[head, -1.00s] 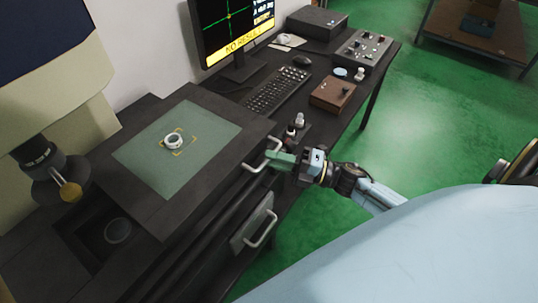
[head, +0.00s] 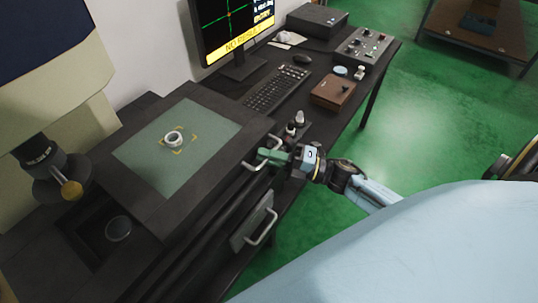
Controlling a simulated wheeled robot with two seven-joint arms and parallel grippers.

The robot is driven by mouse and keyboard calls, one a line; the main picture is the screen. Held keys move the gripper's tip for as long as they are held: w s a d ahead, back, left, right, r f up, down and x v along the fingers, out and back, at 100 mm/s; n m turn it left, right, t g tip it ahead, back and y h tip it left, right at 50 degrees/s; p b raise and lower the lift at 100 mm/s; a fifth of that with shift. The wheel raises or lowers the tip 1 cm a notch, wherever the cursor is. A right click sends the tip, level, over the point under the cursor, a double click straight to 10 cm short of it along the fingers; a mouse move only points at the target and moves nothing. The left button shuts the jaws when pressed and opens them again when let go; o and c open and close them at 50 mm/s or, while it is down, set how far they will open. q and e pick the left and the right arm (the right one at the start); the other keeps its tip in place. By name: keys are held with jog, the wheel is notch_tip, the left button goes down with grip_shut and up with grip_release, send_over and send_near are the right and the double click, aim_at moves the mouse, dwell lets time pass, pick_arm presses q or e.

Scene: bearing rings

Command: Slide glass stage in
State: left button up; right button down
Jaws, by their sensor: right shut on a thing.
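The glass stage (head: 150,165) is a pale green plate in a dark frame, left of centre. A white bearing ring (head: 173,138) lies on the glass, at the yellow corner marks. A silver handle (head: 254,166) is fixed to the right side of the stage frame. My right gripper (head: 268,155), with green fingers, is shut on this handle. The fingers hide part of the handle.
A microscope-like column with a dark lens (head: 36,152) and yellow knob stands left of the stage. A lower panel has a second handle (head: 262,228). A keyboard (head: 277,88), monitor (head: 232,30) and brown box (head: 333,91) are on the bench behind.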

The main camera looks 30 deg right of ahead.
jog(key=shift+s+a, duration=0.25)
jog(key=shift+a, duration=0.35)
jog(key=s+a, duration=0.1)
jog(key=a, duration=0.2)
jog(key=s+a+p, duration=0.1)
jog(key=a, duration=0.2)
jog(key=s+a+p, duration=0.1)
jog(key=a, duration=0.2)
jog(key=shift+s+r, duration=0.1)
jog(key=shift+s, duration=0.3)
jog(key=p, duration=0.1)
send_near(178, 229)
jog(key=x, duration=0.5)
jog(key=shift+w+a+r, duration=0.15)
jog(key=c, duration=1.8)
grip_release()
jog(key=shift+o, duration=0.2)
jog(key=shift+s+d, duration=0.3)
jog(key=shift+d, duration=0.05)
jog(key=b+v, duration=0.2)
jog(key=v, duration=1)
jog(key=shift+s, duration=0.2)
